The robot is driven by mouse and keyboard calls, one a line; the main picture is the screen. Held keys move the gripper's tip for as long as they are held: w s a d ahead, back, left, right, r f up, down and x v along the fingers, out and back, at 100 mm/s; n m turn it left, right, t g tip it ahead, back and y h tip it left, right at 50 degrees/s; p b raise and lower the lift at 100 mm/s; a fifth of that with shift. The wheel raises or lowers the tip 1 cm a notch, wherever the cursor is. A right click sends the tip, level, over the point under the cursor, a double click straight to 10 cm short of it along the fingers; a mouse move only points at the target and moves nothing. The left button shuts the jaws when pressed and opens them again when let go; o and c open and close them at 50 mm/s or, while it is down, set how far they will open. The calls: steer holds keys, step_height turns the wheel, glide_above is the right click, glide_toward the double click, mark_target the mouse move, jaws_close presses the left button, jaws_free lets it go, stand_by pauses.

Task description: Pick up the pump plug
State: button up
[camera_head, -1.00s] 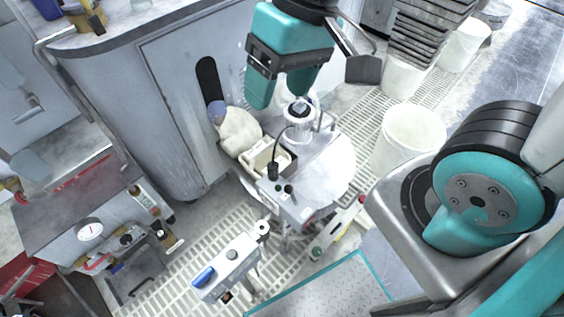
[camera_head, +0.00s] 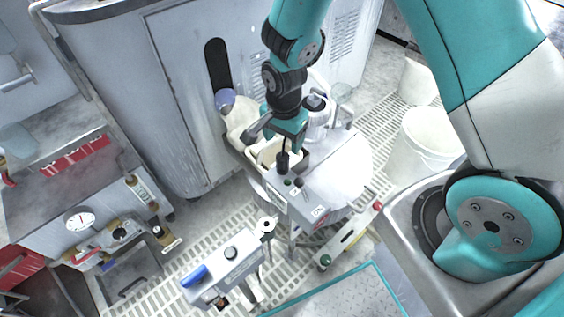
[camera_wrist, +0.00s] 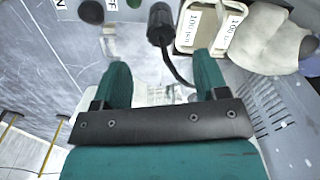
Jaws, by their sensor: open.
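The pump plug (camera_head: 282,162) is a black cylinder standing at the edge of the control box in the head view. It also shows in the wrist view (camera_wrist: 160,24) at the top middle, with a black cable curving away behind the right finger. My gripper (camera_head: 286,135) is close to the plug in the head view, pointing down. In the wrist view my gripper (camera_wrist: 160,68) has its two teal fingers spread with nothing between them. The plug appears beyond the fingertips, roughly between them, apart from both. The exact height gap cannot be told.
A pale box (camera_wrist: 189,44) with labels sits right beside the plug, and a white bag (camera_head: 240,115) lies by it. Control knobs (camera_head: 298,181) stand near the plug.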

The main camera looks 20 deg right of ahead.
mark_target(283, 155)
step_height(283, 155, down, 8)
steer(key=shift+a+f+b, duration=0.1)
steer(key=shift+f+b, duration=0.05)
steer(key=shift+b, duration=0.2)
steer(key=c, duration=1)
